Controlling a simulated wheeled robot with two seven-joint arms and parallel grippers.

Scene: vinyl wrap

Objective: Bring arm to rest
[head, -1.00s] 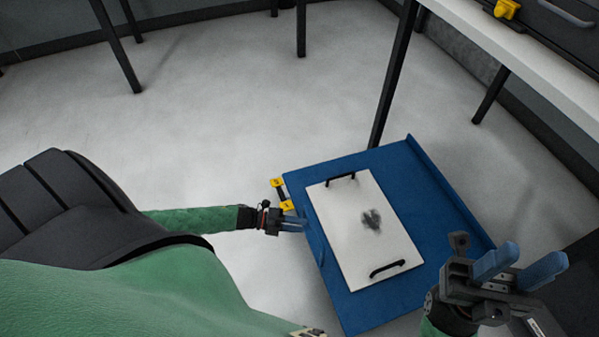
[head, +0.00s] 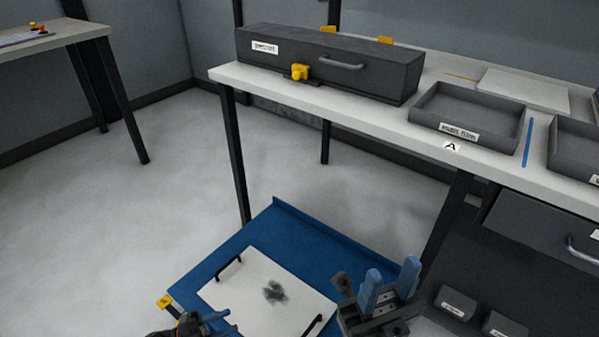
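My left gripper (head: 208,324) is low in the head view, at the left front edge of the blue platform (head: 240,237), with blue fingers pointing right. Its fingers are small and partly cut off by the bottom edge, so its opening is unclear. My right gripper (head: 388,283) is at the lower middle, in front of the platform's right side. Its two blue fingers point up and stand apart with nothing between them. A white board (head: 258,263) with two black handles and a dark smudge lies on the platform.
A drawer unit (head: 545,230) stands at the right. Another table (head: 50,40) is at the far left. The floor at left is clear.

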